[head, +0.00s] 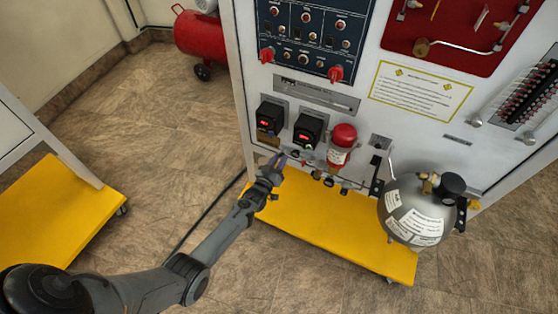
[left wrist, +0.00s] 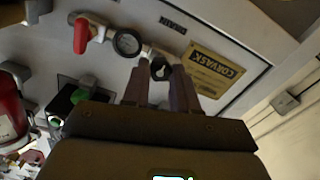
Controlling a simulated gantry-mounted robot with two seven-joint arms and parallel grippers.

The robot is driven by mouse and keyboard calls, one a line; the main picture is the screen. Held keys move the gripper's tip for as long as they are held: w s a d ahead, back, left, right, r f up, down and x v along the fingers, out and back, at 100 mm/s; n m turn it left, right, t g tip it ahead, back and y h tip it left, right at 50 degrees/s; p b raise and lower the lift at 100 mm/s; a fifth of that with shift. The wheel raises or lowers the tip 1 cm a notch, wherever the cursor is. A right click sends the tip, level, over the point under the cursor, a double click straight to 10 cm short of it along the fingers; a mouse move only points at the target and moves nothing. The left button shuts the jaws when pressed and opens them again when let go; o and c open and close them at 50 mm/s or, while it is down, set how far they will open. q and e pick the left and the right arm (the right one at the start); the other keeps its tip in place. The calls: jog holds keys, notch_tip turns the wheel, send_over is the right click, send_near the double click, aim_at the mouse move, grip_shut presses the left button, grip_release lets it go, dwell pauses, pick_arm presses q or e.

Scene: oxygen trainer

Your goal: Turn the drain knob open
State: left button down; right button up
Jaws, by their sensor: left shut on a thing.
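The drain knob (left wrist: 160,67) is a small black knob on the panel, near a printed DRAIN label (left wrist: 172,25) in the left wrist view, which shows the panel upside down. My left gripper (head: 279,160) is at the lower left of the panel in the head view. Its two dark fingers also show in the left wrist view (left wrist: 160,85), one on each side of the knob, shut on it. In the head view I cannot make out the knob itself at the gripper. My right gripper is not in view.
Beside the knob are a round gauge (left wrist: 127,43) and a red-handled valve (left wrist: 82,35). A red-topped filter unit (head: 342,145) and a grey gas tank (head: 415,208) stand to the right of the gripper. A yellow base plate (head: 340,235) juts out below.

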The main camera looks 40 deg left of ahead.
pick_arm(q)
jog(key=shift+r, duration=0.1)
dwell(0.4)
jog(key=c, duration=0.9)
grip_release()
jog(key=shift+s+d+p, duration=0.1)
jog(key=shift+s+p, duration=0.3)
jog(key=shift+s, duration=0.05)
jog(key=shift+p+v, duration=2.1)
jog(key=shift+v, duration=2.85)
